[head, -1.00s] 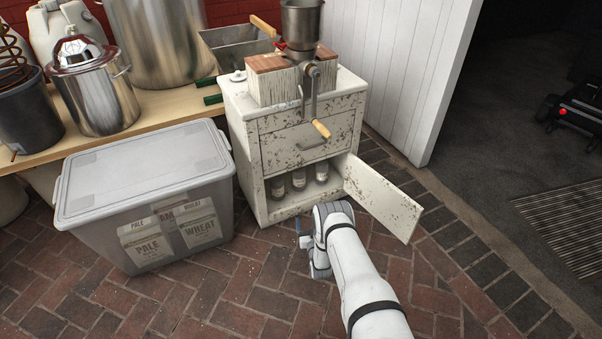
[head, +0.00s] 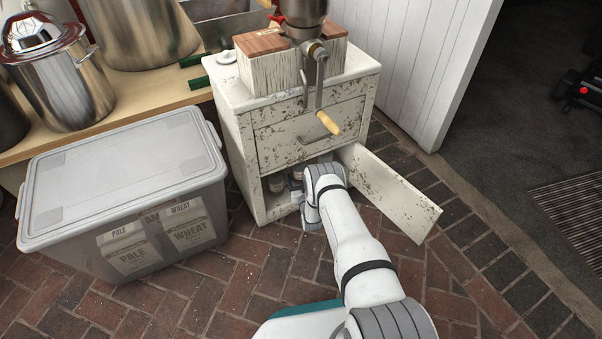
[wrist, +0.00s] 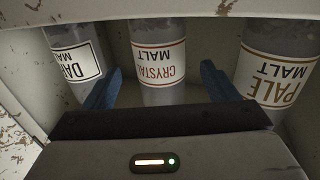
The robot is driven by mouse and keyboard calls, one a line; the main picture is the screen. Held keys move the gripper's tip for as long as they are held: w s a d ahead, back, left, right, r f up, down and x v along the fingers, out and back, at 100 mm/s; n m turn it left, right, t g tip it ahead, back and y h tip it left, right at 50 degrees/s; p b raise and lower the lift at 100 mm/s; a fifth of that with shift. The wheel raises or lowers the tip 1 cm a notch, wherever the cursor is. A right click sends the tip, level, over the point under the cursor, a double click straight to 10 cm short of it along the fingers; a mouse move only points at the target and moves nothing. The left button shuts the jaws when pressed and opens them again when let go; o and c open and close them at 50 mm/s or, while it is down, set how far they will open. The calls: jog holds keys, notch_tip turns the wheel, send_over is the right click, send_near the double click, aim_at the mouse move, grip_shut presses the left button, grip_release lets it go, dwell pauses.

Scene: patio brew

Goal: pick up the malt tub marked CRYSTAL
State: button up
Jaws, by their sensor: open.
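The CRYSTAL tub (wrist: 158,62), clear with a white label and red lettering, stands in the cabinet's lower compartment. In the wrist view its label appears upside down. My gripper (wrist: 160,70) is open, with one blue finger on each side of the CRYSTAL tub; I cannot tell if either touches it. The DARK tub (wrist: 80,62) is outside the left finger and the PALE tub (wrist: 274,78) outside the right one. In the head view my wrist covers the compartment's middle and hides most of the gripper.
The white cabinet (head: 254,165) has its lower door (head: 388,192) open to the right. A crank handle (head: 327,123) hangs in front of the drawer. A lidded grey bin (head: 120,170) with grain bags stands at left. Brick floor in front is clear.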

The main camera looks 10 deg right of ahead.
aim_at(301, 174)
jog(key=shift+w+b, duration=0.65)
jog(key=shift+w, duration=0.95)
jog(key=c, duration=1.1)
